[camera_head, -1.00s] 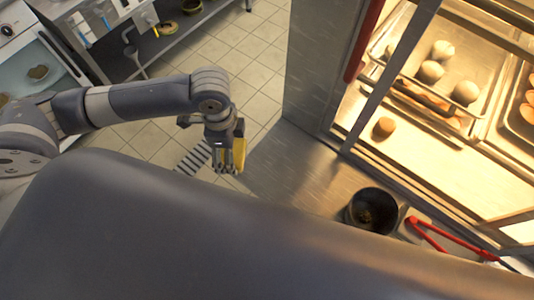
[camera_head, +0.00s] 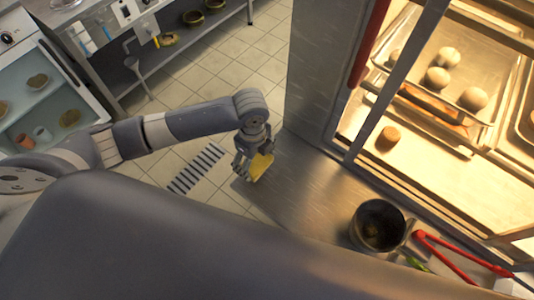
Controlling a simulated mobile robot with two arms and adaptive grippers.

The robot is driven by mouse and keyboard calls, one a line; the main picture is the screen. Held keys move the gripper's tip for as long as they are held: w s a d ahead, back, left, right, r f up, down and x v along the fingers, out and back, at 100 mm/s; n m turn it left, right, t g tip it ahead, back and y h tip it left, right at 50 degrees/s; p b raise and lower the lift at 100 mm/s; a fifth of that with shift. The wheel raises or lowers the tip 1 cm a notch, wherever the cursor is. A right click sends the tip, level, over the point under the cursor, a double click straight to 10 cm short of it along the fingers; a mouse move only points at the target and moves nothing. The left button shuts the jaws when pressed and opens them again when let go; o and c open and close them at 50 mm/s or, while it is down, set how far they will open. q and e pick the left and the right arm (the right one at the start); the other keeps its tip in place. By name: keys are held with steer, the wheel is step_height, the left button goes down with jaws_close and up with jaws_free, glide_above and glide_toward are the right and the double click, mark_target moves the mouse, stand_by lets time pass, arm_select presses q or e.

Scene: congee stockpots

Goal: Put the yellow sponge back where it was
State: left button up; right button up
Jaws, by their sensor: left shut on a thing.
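The yellow sponge (camera_head: 261,166) is held in my left gripper (camera_head: 254,161), whose arm comes in from the left. The gripper is shut on it, and its fingers hide part of the sponge. The sponge is at the left end of the steel counter (camera_head: 300,195); I cannot tell whether it touches the surface. My right gripper is not in view.
A dark pot (camera_head: 379,226) and red-handled tongs (camera_head: 450,252) are at the counter's right. A lit glass cabinet with trays of buns (camera_head: 437,78) stands behind. A floor drain grate (camera_head: 197,168) lies left of the counter. The counter's middle is clear.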

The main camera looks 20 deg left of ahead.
arm_select(q)
steer(key=w, duration=0.1)
steer(key=w+d, duration=0.1)
steer(key=w, duration=0.1)
steer(key=w+d, duration=0.1)
steer(key=shift+w+f, duration=0.2)
steer(key=shift+f, duration=1.8)
steer(key=shift+f, duration=0.15)
steer(key=o, duration=1)
steer(key=shift+o, duration=0.2)
step_height(320, 180, up, 12)
steer(key=shift+r+p, duration=0.2)
steer(key=shift+p, duration=0.2)
steer(key=shift+d, duration=0.1)
